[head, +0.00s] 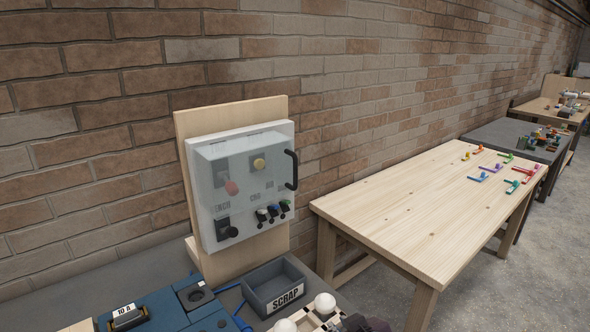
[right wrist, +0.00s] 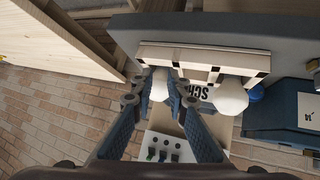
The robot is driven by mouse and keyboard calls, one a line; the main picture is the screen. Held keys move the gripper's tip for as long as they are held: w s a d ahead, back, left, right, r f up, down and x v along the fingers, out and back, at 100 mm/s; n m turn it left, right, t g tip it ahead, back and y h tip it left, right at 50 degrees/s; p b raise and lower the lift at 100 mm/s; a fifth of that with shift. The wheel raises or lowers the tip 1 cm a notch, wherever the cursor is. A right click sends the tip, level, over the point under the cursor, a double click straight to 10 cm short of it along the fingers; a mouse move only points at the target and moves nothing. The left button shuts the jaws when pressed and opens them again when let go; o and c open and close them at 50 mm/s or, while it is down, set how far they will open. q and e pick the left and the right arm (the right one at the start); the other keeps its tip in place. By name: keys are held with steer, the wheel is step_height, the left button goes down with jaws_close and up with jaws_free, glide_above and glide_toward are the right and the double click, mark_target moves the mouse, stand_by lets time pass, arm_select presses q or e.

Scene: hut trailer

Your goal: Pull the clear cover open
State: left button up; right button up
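In the head view a clear cover (head: 213,172) sits shut over a white control panel, with a black handle (head: 292,170) on its right edge. A red knob, a yellow button and several small switches show through and below it. The panel (head: 193,200) is fixed to an upright wooden board (head: 190,123). My right gripper (head: 365,324) shows only as a dark part at the bottom edge, below and right of the handle and apart from it. In the right wrist view its fingers (right wrist: 160,73) stand apart, with a white bulb seen between them. My left gripper is out of view.
A grey bin labelled SCRAP (head: 272,285) stands below the panel. White bulbs (head: 325,303) sit on a wooden rack in front of it. A blue case (head: 165,310) lies at lower left. A wooden table (head: 400,215) with coloured parts stands right, across a gap.

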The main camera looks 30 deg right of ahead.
steer(key=w+d+r+t, duration=0.35)
steer(key=w+r, duration=0.25)
steer(key=r, duration=0.4)
steer(key=t+y, duration=0.2)
steer(key=t, duration=0.4)
glide_toward(296, 173)
steer(key=w, duration=0.4)
steer(key=shift+w+d+r+g+h, duration=0.2)
steer(key=shift+w+r+g+h, duration=0.15)
steer(key=shift+w, duration=0.25)
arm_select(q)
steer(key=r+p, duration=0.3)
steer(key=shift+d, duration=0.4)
arm_select(e)
steer(key=w, duration=0.5)
steer(key=shift+w+d+f, duration=0.15)
steer(key=shift+d, duration=0.25)
steer(key=shift+c, duration=0.5)
jaws_close()
